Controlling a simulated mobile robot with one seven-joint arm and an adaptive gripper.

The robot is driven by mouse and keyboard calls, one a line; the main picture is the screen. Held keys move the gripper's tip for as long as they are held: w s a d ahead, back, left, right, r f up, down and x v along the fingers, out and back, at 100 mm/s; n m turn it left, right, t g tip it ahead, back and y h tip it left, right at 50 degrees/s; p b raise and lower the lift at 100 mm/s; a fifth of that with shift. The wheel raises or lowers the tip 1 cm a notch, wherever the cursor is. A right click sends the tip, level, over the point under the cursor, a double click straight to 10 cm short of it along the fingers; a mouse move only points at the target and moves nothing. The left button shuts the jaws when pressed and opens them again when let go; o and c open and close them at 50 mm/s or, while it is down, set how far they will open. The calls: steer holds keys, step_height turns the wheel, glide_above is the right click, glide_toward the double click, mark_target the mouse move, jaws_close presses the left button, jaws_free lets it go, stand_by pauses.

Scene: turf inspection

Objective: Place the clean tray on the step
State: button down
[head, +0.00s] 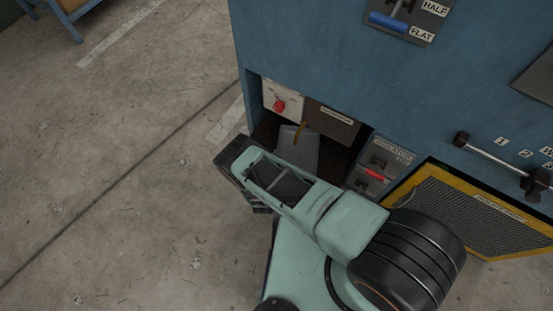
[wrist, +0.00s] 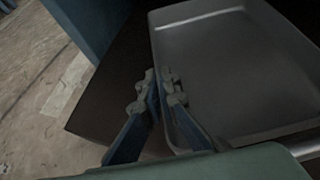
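A shallow grey metal tray (wrist: 235,75) with raised walls fills the right of the wrist view. Its inside looks bare and empty. My gripper (wrist: 160,82) is at its left wall, with the fingertips close together and the thin rim between them. The tray lies over or on a dark brown surface (wrist: 100,105); I cannot tell whether it touches. In the head view my gripper's fingertips are hidden under my arm. A flat grey piece (head: 297,150) shows beyond the arm in the cabinet's recess; I cannot tell whether it is the same tray. No step is clearly identifiable.
A blue cabinet (head: 300,45) stands ahead, its post close to my gripper. A yellow-framed mesh panel (head: 470,210) is at right. Floor at left is clear.

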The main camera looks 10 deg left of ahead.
steer(key=shift+f, duration=1)
steer(key=shift+f, duration=0.2)
steer(key=c, duration=2.2)
jaws_free()
steer(key=shift+o, duration=0.2)
